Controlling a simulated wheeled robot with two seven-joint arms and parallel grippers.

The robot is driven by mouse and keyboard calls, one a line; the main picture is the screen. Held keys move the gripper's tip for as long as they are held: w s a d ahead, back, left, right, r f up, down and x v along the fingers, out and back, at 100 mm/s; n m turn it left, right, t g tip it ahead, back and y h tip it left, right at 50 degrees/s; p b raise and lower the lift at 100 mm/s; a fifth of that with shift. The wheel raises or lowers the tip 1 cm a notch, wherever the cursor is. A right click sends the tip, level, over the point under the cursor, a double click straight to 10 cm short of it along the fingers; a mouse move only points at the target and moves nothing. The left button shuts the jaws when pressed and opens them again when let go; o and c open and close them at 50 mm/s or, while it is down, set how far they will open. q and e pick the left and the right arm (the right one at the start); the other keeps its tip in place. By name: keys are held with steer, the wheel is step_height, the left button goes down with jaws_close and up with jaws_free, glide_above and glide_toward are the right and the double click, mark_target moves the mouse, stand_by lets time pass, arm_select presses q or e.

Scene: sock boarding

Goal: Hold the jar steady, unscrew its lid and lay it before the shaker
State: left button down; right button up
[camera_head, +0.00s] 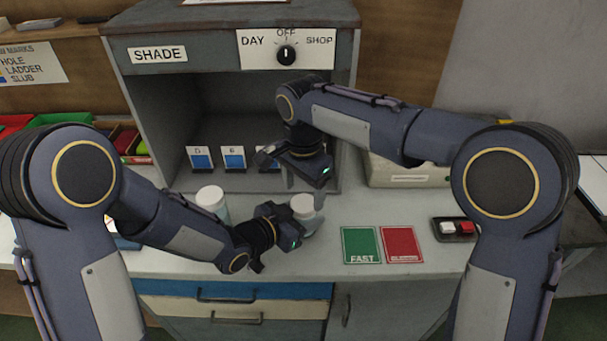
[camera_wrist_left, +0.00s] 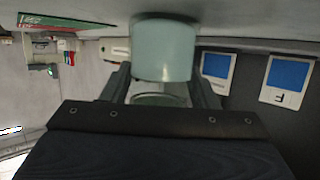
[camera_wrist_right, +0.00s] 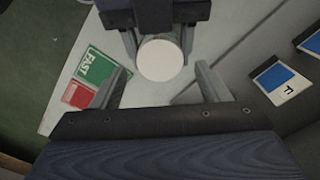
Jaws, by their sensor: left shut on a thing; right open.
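A jar with a white lid (camera_head: 302,205) stands on the counter in front of the dark booth. My left gripper (camera_head: 297,226) is shut on this jar from the left side. In the left wrist view the jar's pale green body (camera_wrist_left: 165,55) sits between the fingers. The white lid is on the jar and shows round from above in the right wrist view (camera_wrist_right: 160,60). My right gripper (camera_wrist_right: 162,85) is open and empty above the jar, its fingers apart on either side of the lid. I cannot tell surely which thing is the shaker.
A second white-lidded jar (camera_head: 211,199) stands to the left. A beige box (camera_head: 410,173) stands at the back right, partly behind my right arm.

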mark_target(304, 203)
steer(key=shift+f, duration=1.65)
steer(key=c, duration=1)
steer(key=n, duration=0.4)
steer(key=shift+n, duration=0.4)
steer(key=n, duration=0.5)
steer(key=o, duration=1.1)
steer(key=shift+c, duration=0.2)
